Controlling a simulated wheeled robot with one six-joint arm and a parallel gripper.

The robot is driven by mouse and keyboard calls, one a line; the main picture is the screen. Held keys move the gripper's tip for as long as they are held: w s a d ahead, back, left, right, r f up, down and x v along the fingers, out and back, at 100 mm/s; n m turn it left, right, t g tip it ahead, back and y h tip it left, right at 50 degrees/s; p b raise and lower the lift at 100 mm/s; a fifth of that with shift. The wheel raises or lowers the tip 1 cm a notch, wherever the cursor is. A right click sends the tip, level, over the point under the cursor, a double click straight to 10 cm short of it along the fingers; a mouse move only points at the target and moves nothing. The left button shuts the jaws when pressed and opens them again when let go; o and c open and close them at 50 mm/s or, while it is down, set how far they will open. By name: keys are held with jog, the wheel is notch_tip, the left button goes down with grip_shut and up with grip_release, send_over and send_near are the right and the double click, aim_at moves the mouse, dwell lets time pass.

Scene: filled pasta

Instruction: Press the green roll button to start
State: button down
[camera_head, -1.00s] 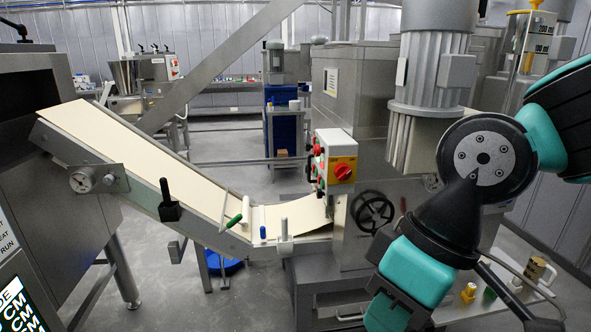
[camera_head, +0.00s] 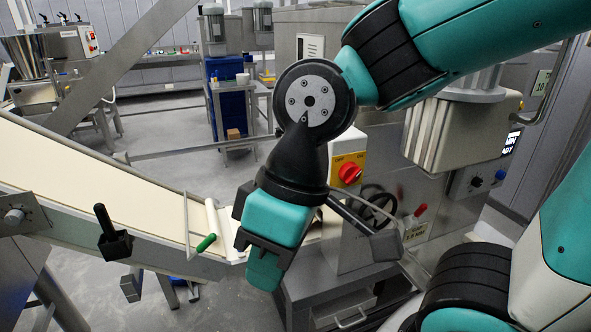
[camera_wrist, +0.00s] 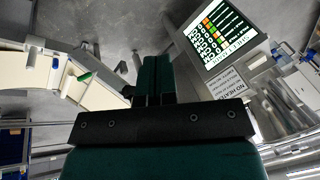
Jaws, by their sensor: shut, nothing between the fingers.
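The control box with a yellow plate and red rotary knob (camera_head: 348,171) is on the machine, just right of my wrist in the head view. The green roll button is not visible; my arm covers the left part of that box. My gripper (camera_head: 264,272) points down in front of the machine, beside the lower end of the conveyor. In the wrist view its teal fingers (camera_wrist: 156,68) are together with nothing between them. No button shows at their tips.
The cream dough sheet on the sloped conveyor (camera_head: 90,175) runs left of my gripper, with a green-handled roller (camera_head: 205,243) and a black lever (camera_head: 112,235) on its edge. A handwheel (camera_head: 375,205) is to the right. A lit screen (camera_wrist: 215,35) shows in the wrist view.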

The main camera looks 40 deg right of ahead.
jog(key=w+d+f+m+t+h+b, duration=0.1)
jog(key=w+d+f+h+b, duration=0.15)
jog(key=w, duration=0.45)
jog(key=w+d+f+m+t+h+b, duration=0.1)
jog(key=w+d+f, duration=0.2)
jog(key=w, duration=0.5)
jog(key=w+d+f+m+t+h+b, duration=0.1)
jog(key=w+d+f+t+h, duration=0.15)
jog(key=w, duration=0.45)
jog(key=w+d+f+m+h+b, duration=0.1)
jog(key=w+d+f+h+b, duration=0.1)
jog(key=w+d+h, duration=0.3)
jog(key=w+d+f+m+h+b, duration=0.2)
jog(key=w+d+f+h, duration=0.3)
jog(key=w, duration=0.5)
jog(key=d+b, duration=0.1)
jog(key=d, duration=0.1)
jog(key=shift+w+d+f+t, duration=0.25)
jog(key=shift+w+d+t, duration=0.05)
jog(key=shift+t, duration=0.05)
jog(key=shift+d, duration=0.15)
jog(key=s+d+b, duration=0.2)
jog(key=d, duration=0.6)
jog(key=shift+s, duration=0.2)
jog(key=shift+d, duration=0.15)
